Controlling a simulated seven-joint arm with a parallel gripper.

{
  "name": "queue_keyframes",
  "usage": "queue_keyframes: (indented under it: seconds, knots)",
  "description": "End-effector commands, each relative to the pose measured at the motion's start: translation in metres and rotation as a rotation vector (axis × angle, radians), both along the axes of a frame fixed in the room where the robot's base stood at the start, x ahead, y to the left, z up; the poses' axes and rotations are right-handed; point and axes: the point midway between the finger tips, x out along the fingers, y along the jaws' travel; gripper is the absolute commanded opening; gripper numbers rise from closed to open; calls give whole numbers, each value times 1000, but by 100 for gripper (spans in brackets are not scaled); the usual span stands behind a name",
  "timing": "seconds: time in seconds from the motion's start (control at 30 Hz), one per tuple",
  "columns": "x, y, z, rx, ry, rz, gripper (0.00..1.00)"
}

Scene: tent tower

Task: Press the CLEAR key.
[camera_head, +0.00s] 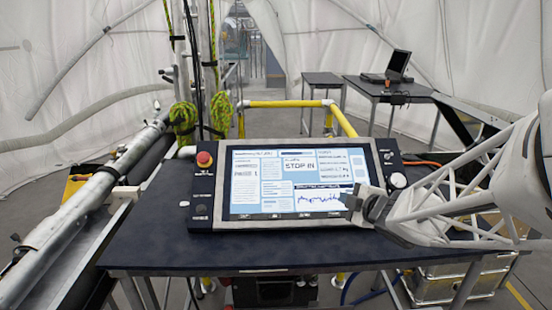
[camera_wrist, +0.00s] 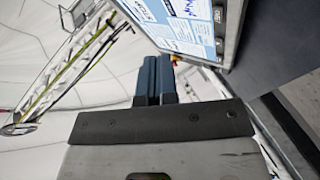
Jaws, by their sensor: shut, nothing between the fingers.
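The control panel (camera_head: 298,183) has a lit screen in a light grey frame and lies tilted on the dark table. A row of small labels (camera_head: 290,216) runs along its lower bezel. They are too small to read, so I cannot tell which is the CLEAR key. In the wrist view, the panel's edge (camera_wrist: 232,35) is at upper right, with small lettering along it. My gripper (camera_head: 354,203) is at the panel's lower right corner in the head view; I cannot tell whether it touches. Its two blue fingers (camera_wrist: 157,60) are together and empty in the wrist view.
A red emergency button (camera_head: 204,159) is at the panel's upper left and a white knob (camera_head: 398,180) at its right. The dark table (camera_head: 240,254) is bare in front. Metal poles (camera_head: 95,215) stand at left. A laptop (camera_head: 393,68) sits on a far table.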

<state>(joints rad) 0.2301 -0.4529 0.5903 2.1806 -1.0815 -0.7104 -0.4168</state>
Motion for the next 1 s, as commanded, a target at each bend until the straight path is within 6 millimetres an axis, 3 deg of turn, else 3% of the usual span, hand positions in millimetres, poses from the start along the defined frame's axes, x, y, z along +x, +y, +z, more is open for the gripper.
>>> queue_keyframes:
  seconds: [0.3, 1.0]
  knots:
    - [1, 8, -9, -14, -38, 108, 0]
    - [8, 8, -18, -14, -39, 110, 0]
